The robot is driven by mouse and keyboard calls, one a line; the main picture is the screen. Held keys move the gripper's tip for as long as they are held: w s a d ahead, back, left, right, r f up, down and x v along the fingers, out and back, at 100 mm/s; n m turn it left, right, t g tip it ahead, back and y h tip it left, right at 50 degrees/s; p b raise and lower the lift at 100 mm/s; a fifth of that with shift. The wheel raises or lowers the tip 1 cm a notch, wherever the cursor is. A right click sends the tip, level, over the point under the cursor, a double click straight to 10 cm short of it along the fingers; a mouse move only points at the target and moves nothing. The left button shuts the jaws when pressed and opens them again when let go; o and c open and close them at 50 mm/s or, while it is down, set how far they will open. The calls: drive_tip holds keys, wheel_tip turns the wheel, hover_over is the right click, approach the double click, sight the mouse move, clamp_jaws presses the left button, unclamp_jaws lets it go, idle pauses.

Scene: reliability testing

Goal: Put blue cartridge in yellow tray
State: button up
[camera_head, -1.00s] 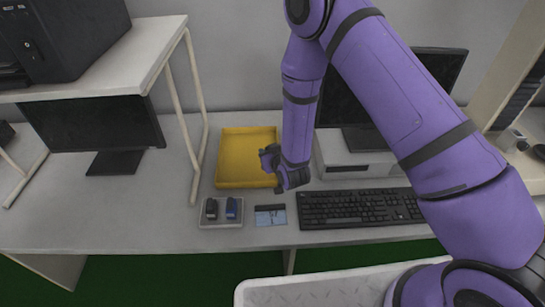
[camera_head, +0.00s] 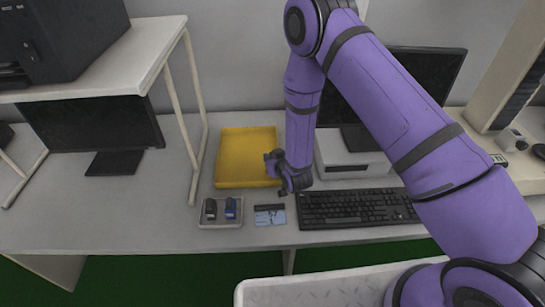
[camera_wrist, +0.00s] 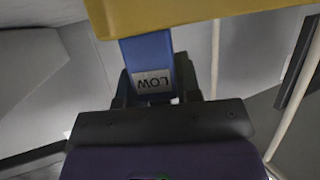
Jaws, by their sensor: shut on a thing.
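The yellow tray (camera_head: 232,184) lies flat on the desk, left of my gripper (camera_head: 284,191). My gripper is just off the tray's right front corner. In the wrist view my gripper (camera_wrist: 158,95) is shut on a blue cartridge (camera_wrist: 148,53) with a pale label reading LOW, shown upside down. A yellow surface (camera_wrist: 200,14), which looks like the tray, crosses the top of that view and covers the cartridge's far end. I cannot tell whether they touch. The held one is not clear in the head view.
A dark cartridge (camera_head: 210,209) stands beside the blue one in the small tray. A blue card (camera_head: 270,217) and a black keyboard (camera_head: 355,208) lie to the right. A white box (camera_head: 345,165) and a monitor stand behind. A shelf leg (camera_head: 198,130) rises left of the yellow tray.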

drive_tip(key=shift+s+f, duration=0.1)
drive_tip(key=shift+f, duration=0.35)
drive_tip(key=o, duration=0.9)
drive_tip(key=shift+f, duration=0.1)
drive_tip(key=shift+r, duration=0.5)
drive_tip(key=v, duration=1.2)
drive_tip(key=shift+r, duration=0.15)
